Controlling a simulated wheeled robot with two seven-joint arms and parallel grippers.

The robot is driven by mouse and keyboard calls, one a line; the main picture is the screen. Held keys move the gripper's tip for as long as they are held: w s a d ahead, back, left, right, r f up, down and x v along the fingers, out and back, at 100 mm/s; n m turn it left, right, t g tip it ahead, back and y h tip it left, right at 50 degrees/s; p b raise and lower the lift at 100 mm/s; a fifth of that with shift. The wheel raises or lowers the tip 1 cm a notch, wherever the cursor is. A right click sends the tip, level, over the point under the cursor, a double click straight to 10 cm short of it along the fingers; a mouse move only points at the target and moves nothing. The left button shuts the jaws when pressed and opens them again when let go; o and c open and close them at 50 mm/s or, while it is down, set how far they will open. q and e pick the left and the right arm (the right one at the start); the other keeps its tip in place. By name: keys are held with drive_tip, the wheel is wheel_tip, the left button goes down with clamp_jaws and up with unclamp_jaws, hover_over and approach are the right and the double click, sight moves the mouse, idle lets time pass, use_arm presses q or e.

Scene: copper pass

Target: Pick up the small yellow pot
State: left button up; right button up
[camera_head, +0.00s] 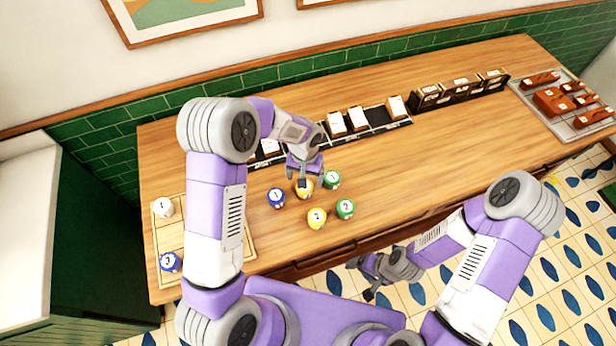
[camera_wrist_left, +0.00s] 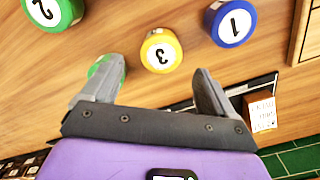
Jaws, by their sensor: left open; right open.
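A yellow pot (camera_head: 304,191) with a white numbered lid stands on the wooden counter, partly hidden under my left gripper (camera_head: 303,180). In the left wrist view, this yellow pot (camera_wrist_left: 160,52) shows a lid that looks like a 3. It stands just beyond and between the open, empty fingers of my left gripper (camera_wrist_left: 158,75). My right gripper (camera_head: 360,279) is open and empty, low in front of the counter, away from the pots.
A blue pot (camera_head: 276,198) stands left of the yellow pot; a green pot (camera_head: 332,180) stands close on its right. Another green pot (camera_head: 345,209) is nearer the front. A wooden tray (camera_head: 247,243) holds pots at left. Card holders line the back. The counter's right-centre is clear.

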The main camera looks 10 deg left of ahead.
sight(305, 190)
use_arm(q)
drive_tip(key=shift+s+f, duration=0.55)
drive_tip(key=shift+f, duration=0.25)
drive_tip(key=f, duration=0.2)
drive_tip(key=w+f, duration=0.1)
drive_tip(key=shift+a+f+p, duration=0.1)
drive_tip(key=shift+f+p, duration=0.25)
drive_tip(key=shift+f, duration=0.05)
drive_tip(key=shift+s+f, duration=0.1)
drive_tip(key=shift+f, duration=0.25)
drive_tip(key=c, duration=1.2)
